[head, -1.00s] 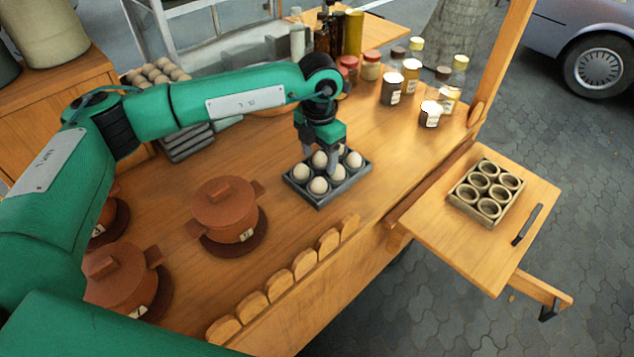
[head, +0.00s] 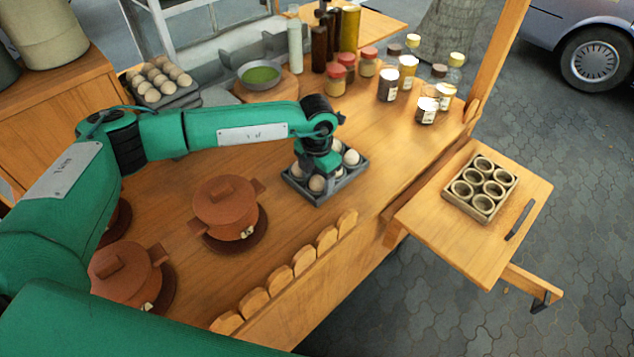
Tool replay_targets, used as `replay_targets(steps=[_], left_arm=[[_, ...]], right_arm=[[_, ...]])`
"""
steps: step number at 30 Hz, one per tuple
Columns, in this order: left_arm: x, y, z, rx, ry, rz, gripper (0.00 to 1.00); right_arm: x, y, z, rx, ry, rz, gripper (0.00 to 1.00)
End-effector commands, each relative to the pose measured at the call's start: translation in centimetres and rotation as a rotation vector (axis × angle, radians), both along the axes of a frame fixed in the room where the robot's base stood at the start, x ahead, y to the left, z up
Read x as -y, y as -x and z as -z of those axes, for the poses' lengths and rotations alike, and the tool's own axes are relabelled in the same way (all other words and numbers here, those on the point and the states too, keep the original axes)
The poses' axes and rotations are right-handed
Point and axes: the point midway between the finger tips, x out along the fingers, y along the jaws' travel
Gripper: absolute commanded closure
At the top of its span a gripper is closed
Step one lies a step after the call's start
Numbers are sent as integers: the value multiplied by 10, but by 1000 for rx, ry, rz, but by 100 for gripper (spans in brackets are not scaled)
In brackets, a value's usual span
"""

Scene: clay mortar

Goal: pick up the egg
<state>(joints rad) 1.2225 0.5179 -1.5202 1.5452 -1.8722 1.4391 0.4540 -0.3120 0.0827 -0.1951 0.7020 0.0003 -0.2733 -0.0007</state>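Several pale eggs sit in a dark grey tray (head: 322,200) on the wooden counter; one egg (head: 351,157) shows at the tray's right side and another egg (head: 317,183) at its front. My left gripper (head: 322,172) points down into the tray, low among the eggs. Its fingertips are hidden by its own body and the eggs, so I cannot see whether it is open or shut on an egg. My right gripper is not in view.
A holder with several round cups (head: 482,188) stands on the side shelf at right. Lidded clay pots (head: 226,207) stand left of the tray. Jars (head: 388,85) and bottles stand at the back, beside a bowl of green food (head: 261,76). More eggs (head: 160,76) sit at back left.

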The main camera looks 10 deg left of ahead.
Motion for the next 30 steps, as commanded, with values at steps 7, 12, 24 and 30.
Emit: replay_targets(steps=[7, 12, 24, 30], left_arm=[[0, 2, 4, -6, -2, 1, 68], [-1, 2, 4, -6, -3, 1, 71], [-1, 1, -7, -5, -2, 1, 71], [0, 0, -39, 0, 0, 1, 71]], right_arm=[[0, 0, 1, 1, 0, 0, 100], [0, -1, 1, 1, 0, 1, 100], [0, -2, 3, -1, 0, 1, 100], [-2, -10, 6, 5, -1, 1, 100]])
